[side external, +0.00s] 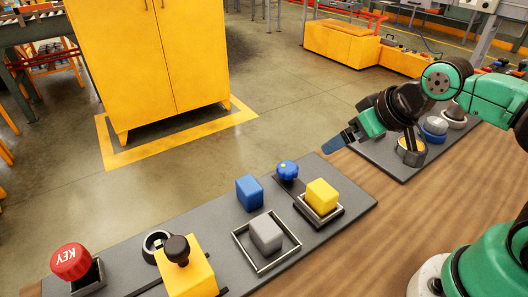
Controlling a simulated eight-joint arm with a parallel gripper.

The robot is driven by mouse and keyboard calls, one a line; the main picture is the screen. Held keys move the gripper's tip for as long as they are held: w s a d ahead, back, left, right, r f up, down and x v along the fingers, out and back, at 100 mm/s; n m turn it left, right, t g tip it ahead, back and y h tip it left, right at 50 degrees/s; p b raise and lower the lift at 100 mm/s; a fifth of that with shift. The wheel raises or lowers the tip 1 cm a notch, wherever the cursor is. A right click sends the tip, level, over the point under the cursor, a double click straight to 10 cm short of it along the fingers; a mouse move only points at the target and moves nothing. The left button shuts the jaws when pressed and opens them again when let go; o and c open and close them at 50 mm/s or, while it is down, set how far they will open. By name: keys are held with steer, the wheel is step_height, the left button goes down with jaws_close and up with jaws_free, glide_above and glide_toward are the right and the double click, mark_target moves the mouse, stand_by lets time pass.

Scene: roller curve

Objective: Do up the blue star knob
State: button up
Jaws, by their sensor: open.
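The blue star knob (287,170) sits on a dark mount near the back edge of the grey board (345,189), just behind a yellow block. My gripper (338,142) is to the right of the knob and higher up, clear of it. Its blue fingers point left and down. The gripper is open and nothing shows between the fingers. The knob's stem and how far it is turned are hidden by its lobed top.
A yellow block (321,195) in a frame, a blue block (249,193) and a grey block (266,232) stand near the knob. A red KEY knob (71,262) and a yellow box (188,272) with a black knob are at the left. A second board (382,159) carries round parts.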

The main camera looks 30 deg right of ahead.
steer(key=shift+c, duration=0.5)
steer(key=n+g, duration=0.7)
steer(key=n, duration=1.1)
glide_above(286, 167)
steer(key=f, duration=0.4)
steer(key=shift+s+d+f, duration=0.1)
steer(key=shift+s+d, duration=0.1)
steer(key=shift+s, duration=0.05)
steer(key=shift+w+a+f+n, duration=0.2)
steer(key=shift+f+n, duration=0.35)
steer(key=shift+n, duration=0.35)
steer(key=shift+f, duration=2.7)
steer(key=c, duration=1.3)
